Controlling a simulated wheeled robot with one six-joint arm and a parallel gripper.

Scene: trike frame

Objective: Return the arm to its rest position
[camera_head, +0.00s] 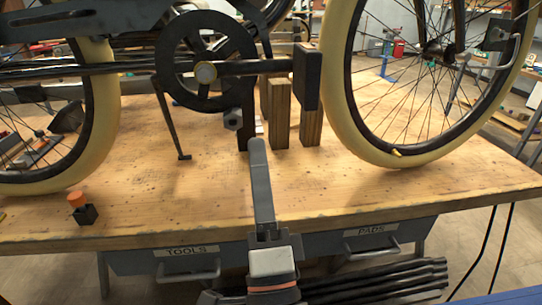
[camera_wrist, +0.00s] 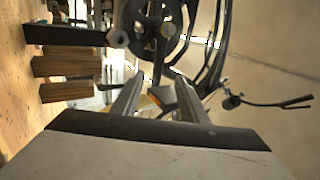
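My gripper (camera_head: 259,150) reaches up from the bottom middle of the head view, in front of the table edge. There its fingers line up and look like one grey bar, below the crank of the trike. In the wrist view my gripper (camera_wrist: 160,80) shows two grey fingers spread apart, with nothing visibly held between them. The trike's dark chainring (camera_head: 207,60) and pedal (camera_head: 307,78) are beyond it. The wrist view is turned sideways, and the chainring (camera_wrist: 150,18) shows at its top.
The wooden table (camera_head: 350,195) carries the trike, with yellowish tyres (camera_head: 345,100) either side. Wooden blocks (camera_head: 280,113) stand near the pedal. A small black holder with an orange top (camera_head: 77,200) sits front left. Drawers labelled TOOLS (camera_head: 187,251) and PADS (camera_head: 370,230) have protruding handles.

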